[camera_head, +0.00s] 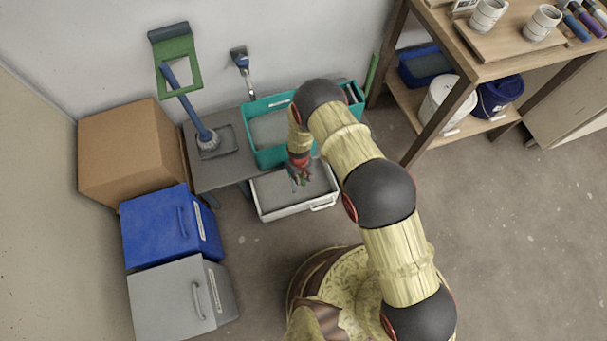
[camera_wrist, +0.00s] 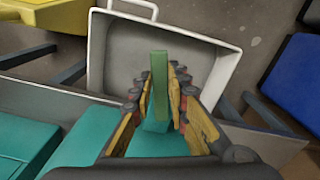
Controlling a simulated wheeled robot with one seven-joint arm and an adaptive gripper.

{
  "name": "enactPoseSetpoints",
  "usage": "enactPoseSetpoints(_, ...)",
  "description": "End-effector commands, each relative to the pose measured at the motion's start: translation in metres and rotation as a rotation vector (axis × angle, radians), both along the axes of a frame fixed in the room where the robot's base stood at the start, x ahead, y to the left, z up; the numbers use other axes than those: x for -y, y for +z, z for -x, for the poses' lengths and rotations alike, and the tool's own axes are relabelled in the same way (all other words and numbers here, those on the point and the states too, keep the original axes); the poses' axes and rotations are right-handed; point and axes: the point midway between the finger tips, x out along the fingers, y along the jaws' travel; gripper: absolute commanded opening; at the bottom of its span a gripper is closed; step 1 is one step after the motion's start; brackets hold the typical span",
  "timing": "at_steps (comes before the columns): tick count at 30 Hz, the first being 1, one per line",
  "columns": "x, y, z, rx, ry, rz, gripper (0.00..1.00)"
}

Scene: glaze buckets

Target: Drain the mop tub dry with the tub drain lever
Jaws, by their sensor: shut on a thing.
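The teal mop tub (camera_head: 258,152) stands on a grey bench against the wall, with a grey surface visible inside. Its front also shows in the wrist view (camera_wrist: 95,135). The green tub drain lever (camera_wrist: 159,68) sticks out from the tub's front, between my fingers. My gripper (camera_head: 300,176) is at the tub's front and is shut on the lever, also in the wrist view (camera_wrist: 161,82). A white basin (camera_head: 262,215) sits on the floor below; its inside looks grey in both views. I cannot tell how much liquid is in either. My arm hides part of the tub.
A blue-handled brush (camera_head: 187,105) stands on a dark pad left of the tub. A cardboard box (camera_head: 125,155), a blue bin (camera_head: 160,230) and a grey bin (camera_head: 165,300) stand at left. A wooden shelf (camera_head: 500,62) is at right. Floor at right front is clear.

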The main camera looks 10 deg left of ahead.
Motion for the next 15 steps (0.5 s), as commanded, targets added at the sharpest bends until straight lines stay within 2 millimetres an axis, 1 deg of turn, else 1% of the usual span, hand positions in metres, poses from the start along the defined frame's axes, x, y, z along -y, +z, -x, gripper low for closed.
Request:
enactPoseSetpoints(6, -0.0058, -0.0002, 0.0055, 0.0, -0.13, 0.0, 0.0)
enactPoseSetpoints(15, -0.0099, 0.0001, 0.008, 0.001, -0.218, -0.001, 0.0)
